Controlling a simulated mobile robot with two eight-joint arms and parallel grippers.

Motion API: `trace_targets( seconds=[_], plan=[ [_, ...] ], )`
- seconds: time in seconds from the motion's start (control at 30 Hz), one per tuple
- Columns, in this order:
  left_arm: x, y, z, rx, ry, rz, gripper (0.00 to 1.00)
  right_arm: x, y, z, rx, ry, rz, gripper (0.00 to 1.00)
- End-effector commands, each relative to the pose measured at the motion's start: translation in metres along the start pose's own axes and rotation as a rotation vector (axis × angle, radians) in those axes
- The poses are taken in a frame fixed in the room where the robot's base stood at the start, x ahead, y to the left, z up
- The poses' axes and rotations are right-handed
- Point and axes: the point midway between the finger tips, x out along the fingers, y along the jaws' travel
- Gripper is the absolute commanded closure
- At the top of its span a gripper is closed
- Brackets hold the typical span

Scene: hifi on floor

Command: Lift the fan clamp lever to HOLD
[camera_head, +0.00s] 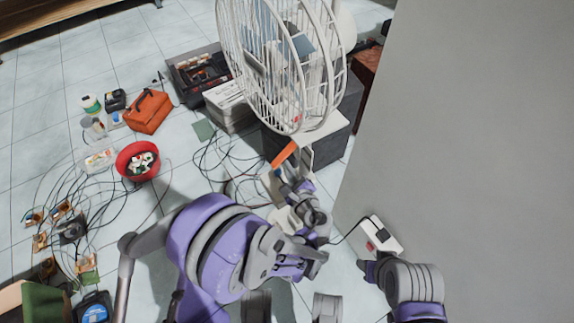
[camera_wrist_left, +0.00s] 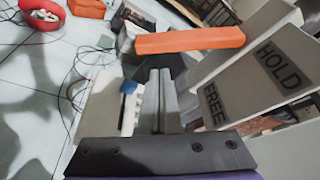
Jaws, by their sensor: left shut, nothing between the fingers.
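The fan clamp lever is an orange bar (camera_head: 284,154) below the white fan (camera_head: 290,60) in the head view. In the left wrist view the lever (camera_wrist_left: 190,40) lies nearly level across the top, beside a grey plate with the label HOLD (camera_wrist_left: 280,65) higher up and FREE (camera_wrist_left: 214,104) lower down. My left gripper (camera_head: 279,178) is just below the lever. Its fingers (camera_wrist_left: 158,92) are shut and empty, with their tips close under the bar; I cannot tell whether they touch. My right arm (camera_head: 410,285) shows at the lower right; its fingers cannot be made out.
A grey wall or panel (camera_head: 470,130) fills the right side. A white box with a red button (camera_head: 381,238) stands by its foot. A red bowl (camera_head: 138,161), an orange bag (camera_head: 148,111) and loose cables (camera_head: 220,160) lie on the tiled floor at left.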

Motion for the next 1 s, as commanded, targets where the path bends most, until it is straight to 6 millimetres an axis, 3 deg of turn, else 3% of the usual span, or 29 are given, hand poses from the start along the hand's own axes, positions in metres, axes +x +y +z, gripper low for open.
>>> trace_targets(
  seconds=[0.03, 0.2, 1.0],
  plan=[
    [-0.009, -0.005, 0.008, 0.000, 0.001, -0.003, 1.00, -0.009, 0.000, -0.002, 0.000, 0.002, 0.000, 0.50],
    [-0.018, -0.007, 0.014, 0.001, 0.003, -0.004, 1.00, -0.016, 0.000, -0.003, 0.000, 0.004, 0.000, 0.50],
    [-0.022, -0.006, 0.022, 0.091, 0.002, 0.028, 1.00, -0.020, 0.000, -0.004, 0.000, 0.005, 0.000, 0.50]
  ],
)
